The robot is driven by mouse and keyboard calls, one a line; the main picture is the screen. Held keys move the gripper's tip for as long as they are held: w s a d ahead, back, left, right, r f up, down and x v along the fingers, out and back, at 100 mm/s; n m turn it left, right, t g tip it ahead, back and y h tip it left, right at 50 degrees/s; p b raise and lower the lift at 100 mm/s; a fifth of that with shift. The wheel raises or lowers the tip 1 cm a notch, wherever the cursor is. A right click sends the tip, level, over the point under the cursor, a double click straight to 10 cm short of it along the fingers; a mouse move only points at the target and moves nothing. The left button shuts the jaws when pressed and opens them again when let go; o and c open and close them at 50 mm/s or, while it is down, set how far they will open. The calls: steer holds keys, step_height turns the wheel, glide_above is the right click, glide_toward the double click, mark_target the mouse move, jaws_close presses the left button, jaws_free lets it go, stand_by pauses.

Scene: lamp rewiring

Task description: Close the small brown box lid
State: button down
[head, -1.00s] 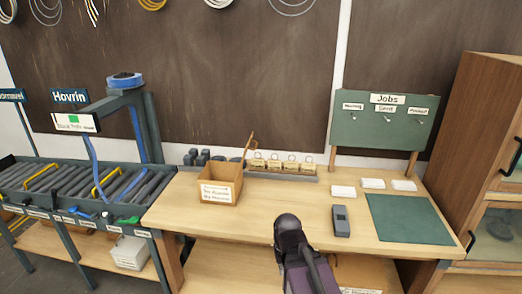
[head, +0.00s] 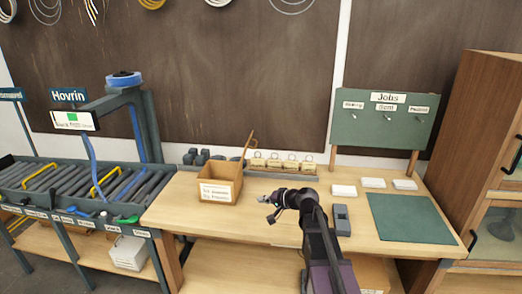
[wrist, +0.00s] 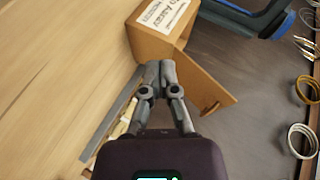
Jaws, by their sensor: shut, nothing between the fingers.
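The small brown box (head: 222,190) stands on the workbench left of centre, with a white label on its front. Its lid (head: 249,146) is open and stands tilted up at the box's right rear side. In the wrist view the box (wrist: 150,42) is at the top, and the open lid (wrist: 205,88) spreads to the right beyond my fingers. My gripper (head: 265,199) is above the bench, to the right of the box and apart from it in the head view. In the wrist view my gripper (wrist: 153,68) has its fingertips together with nothing between them. The box's inside is mostly hidden.
A grey rack with several tagged small items (head: 283,165) lies behind the gripper. A grey device (head: 342,219), white cards (head: 374,183) and a green mat (head: 410,218) are on the right. A roller conveyor (head: 70,185) adjoins on the left. Bare bench lies before the box.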

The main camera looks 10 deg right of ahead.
steer(key=w+d+r+m+t+h, duration=0.1)
steer(key=w+d+r+m+t, duration=0.7)
steer(key=w+d, duration=0.3)
steer(key=shift+d+r+m+b, duration=0.2)
steer(key=shift+r+m+b, duration=0.05)
steer(key=shift+m+b, duration=0.1)
steer(key=shift+w+a, duration=0.1)
steer(key=shift+w, duration=0.1)
steer(key=s+a+p+x, duration=0.1)
steer(key=a+x, duration=0.1)
steer(key=x, duration=1)
steer(key=shift+w+a, duration=0.2)
steer(key=shift+a, duration=0.1)
steer(key=shift+d+r+p, duration=0.15)
steer(key=shift+r+p, duration=0.15)
steer(key=shift+p, duration=0.1)
